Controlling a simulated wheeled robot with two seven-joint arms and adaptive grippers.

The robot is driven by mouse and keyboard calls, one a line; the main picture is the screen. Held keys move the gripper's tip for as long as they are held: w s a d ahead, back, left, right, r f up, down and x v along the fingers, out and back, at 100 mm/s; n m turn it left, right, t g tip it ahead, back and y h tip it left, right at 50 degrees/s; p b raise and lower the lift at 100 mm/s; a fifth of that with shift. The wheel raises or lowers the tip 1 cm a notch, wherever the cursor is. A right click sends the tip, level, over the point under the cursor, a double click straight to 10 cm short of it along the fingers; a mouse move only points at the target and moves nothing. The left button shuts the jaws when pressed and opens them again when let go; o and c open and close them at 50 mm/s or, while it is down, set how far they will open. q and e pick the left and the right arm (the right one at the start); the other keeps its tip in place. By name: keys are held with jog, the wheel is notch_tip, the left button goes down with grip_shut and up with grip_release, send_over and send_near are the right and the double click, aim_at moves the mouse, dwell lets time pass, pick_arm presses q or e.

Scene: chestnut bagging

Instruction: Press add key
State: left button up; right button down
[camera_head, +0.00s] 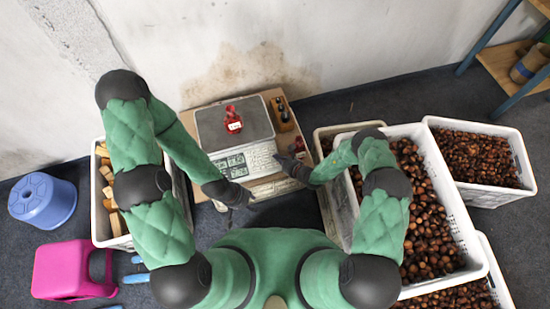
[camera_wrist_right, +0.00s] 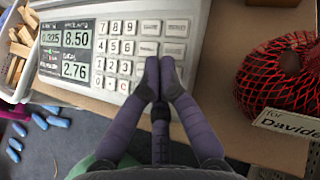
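The white scale (camera_head: 245,157) stands on a board against the wall, its lit display (camera_head: 232,165) and keypad facing me. In the right wrist view the display (camera_wrist_right: 75,40) reads 0.325, 8.50 and 2.76, and the grey keys (camera_wrist_right: 120,47) show. My right gripper (camera_wrist_right: 158,72) is shut and empty, its fingertips together over the lower right keys, partly hiding them; contact is unclear. In the head view the right gripper (camera_head: 283,162) is at the keypad's right end. My left gripper (camera_head: 243,198) is below the scale's front edge; its finger opening is unclear.
A small red net bag (camera_head: 233,121) sits on the scale's pan. A labelled red net bag of chestnuts (camera_wrist_right: 285,80) lies right of the keypad in the wrist view. Chestnut crates (camera_head: 455,228) stand right; a wood-filled crate (camera_head: 101,225), blue stool (camera_head: 42,200) and pink stool (camera_head: 67,270) stand left.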

jog(key=shift+s+d+r+p, duration=0.1)
jog(key=shift+s+r+p, duration=0.1)
jog(key=shift+r+p, duration=0.5)
jog(key=shift+s+d+r+p, duration=0.1)
jog(key=shift+s+r+p, duration=0.1)
jog(key=shift+r+p, duration=0.5)
jog(key=shift+s+r+p, duration=0.2)
jog(key=shift+r+p, duration=0.35)
jog(key=shift+r, duration=0.25)
jog(key=shift+f, duration=0.1)
